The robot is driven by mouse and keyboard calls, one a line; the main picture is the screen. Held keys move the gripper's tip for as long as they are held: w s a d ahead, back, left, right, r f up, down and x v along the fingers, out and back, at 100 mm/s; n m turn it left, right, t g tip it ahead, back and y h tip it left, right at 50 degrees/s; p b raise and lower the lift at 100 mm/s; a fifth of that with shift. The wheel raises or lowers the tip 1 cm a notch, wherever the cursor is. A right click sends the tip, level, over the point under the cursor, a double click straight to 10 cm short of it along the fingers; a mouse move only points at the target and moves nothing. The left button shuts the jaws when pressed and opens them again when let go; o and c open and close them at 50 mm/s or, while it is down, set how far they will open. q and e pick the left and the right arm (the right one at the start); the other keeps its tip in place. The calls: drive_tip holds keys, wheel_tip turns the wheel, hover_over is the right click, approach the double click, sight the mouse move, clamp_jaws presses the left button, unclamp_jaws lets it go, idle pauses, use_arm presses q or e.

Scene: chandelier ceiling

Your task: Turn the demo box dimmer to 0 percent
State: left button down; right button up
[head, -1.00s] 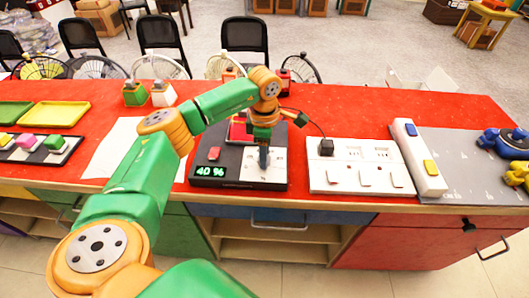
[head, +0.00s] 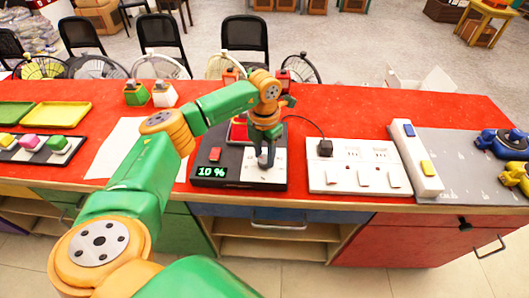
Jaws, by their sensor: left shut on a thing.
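The demo box (head: 205,184) is a dark box on the red table, with a light panel (head: 254,177) on its right half. Its green display (head: 211,172) reads 10 %. A red switch (head: 215,155) sits above the display. My left gripper (head: 265,162) points down over the light panel and is shut on the dimmer knob, which is mostly hidden by the fingers. My right gripper is not in view.
A white socket strip (head: 345,182) with a black plug (head: 325,148) lies right of the box. A white bar (head: 419,165) with blue and yellow buttons is further right. White paper (head: 118,150) lies left. Yellow tray (head: 57,115) is at far left.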

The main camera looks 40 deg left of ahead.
sight(264, 158)
use_arm(q)
drive_tip(key=n+p, duration=0.1)
drive_tip(key=n, duration=0.4)
drive_tip(key=shift+n, duration=0.4)
idle(0.3)
drive_tip(key=shift+c, duration=2.1)
unclamp_jaws()
wheel_tip(264, 158, up, 6)
drive_tip(key=shift+r+b, duration=0.1)
drive_tip(key=shift+b, duration=0.65)
drive_tip(key=shift+r, duration=0.45)
